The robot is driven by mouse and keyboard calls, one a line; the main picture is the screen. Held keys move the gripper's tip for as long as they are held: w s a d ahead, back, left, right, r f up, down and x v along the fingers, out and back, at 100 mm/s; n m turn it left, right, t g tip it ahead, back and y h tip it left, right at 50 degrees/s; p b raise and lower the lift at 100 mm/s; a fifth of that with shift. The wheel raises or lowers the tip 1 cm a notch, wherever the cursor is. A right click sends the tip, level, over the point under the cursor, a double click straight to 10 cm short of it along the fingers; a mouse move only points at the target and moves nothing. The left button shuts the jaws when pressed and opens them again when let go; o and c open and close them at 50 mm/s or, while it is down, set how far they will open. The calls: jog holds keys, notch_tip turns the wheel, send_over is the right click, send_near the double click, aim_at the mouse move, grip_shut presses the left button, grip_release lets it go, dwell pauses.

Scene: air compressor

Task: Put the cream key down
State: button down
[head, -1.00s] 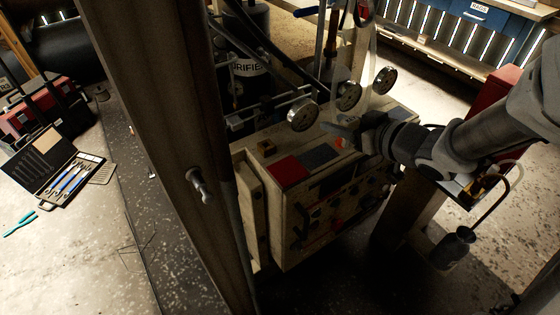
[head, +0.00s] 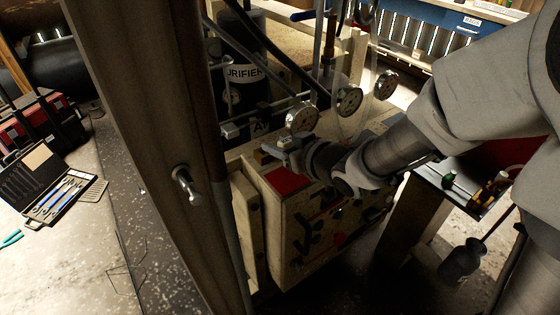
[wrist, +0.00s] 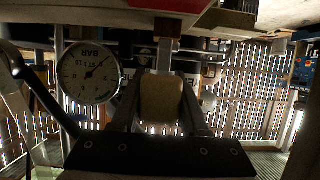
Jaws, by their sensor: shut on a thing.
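The cream key (wrist: 161,103) is a pale block with rounded edges in the wrist view. It sits between the two fingers of my gripper (wrist: 160,112), which is shut on it. In the head view my gripper (head: 284,143) is over the back left part of the cream control box's top (head: 258,176), close to a red panel (head: 288,180). The held key cannot be made out clearly in the head view. I cannot tell whether it touches a surface.
Round gauges (head: 302,117) stand just behind my gripper, and one gauge (wrist: 90,73) is large in the wrist view. A small tan block (head: 263,157) lies by the gripper. A wooden post (head: 150,150) rises left. Hoses and the purifier cylinder (head: 240,75) are behind.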

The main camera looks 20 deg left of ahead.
jog(key=shift+f+b, duration=0.75)
jog(key=shift+f, duration=1.05)
jog(key=shift+f, duration=0.2)
jog(key=shift+c, duration=2.1)
grip_release()
